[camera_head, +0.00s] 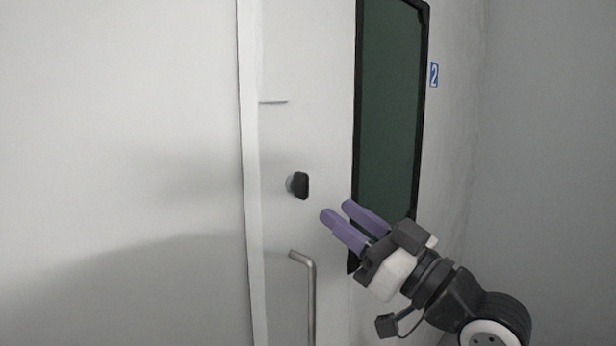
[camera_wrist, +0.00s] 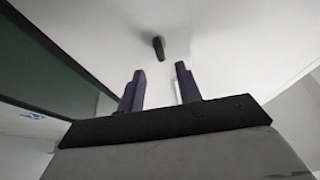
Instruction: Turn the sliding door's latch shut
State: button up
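The latch is a small black knob (camera_head: 301,185) on a light round base, mounted on the white sliding door (camera_head: 325,125). In the wrist view the latch knob (camera_wrist: 159,47) is beyond my fingertips, roughly centred between them. My gripper (camera_head: 335,211) has two purple fingers, held apart with nothing between them. It is to the lower right of the knob in the head view, not touching it. The fingers also show spread in the wrist view (camera_wrist: 160,72).
A silver bar handle (camera_head: 311,295) stands on the door below the latch. A dark green window with a black frame (camera_head: 390,110) is to the right. A blue "2" sign (camera_head: 434,75) is on the wall. A plain pale panel (camera_head: 120,150) fills the left.

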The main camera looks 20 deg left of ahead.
aim_at(308, 189)
jog(key=p+x, duration=0.2)
jog(key=x, duration=0.5)
jog(key=shift+w+a+r, duration=0.1)
jog(key=shift+a+r, duration=0.05)
jog(key=shift+a, duration=0.15)
jog(key=shift+c, duration=0.4)
jog(key=c, duration=0.7)
jog(key=shift+o, duration=0.2)
